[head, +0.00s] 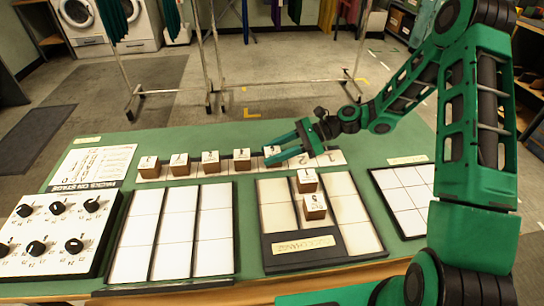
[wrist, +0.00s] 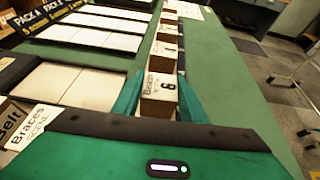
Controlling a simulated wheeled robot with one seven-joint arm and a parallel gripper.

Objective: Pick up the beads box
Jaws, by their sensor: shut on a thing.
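The beads box (wrist: 158,98) is a small brown box with a white top, marked with what looks like "Beads" and a 6. In the wrist view it sits between the two green fingers of my gripper (wrist: 160,108), which is shut on it. In the head view my gripper (head: 274,149) is at the right end of a row of similar boxes, and the box (head: 272,159) shows partly between its fingers. I cannot tell whether the box is clear of the numbered white strip (head: 330,158).
Several like boxes (head: 211,161) stand in line to the left. Two more boxes (head: 314,207) stand on a black-framed tray (head: 363,238). An empty tray (head: 166,240), a knob panel (head: 45,240) and a grid board (head: 405,195) share the green table. Clothes rails stand behind.

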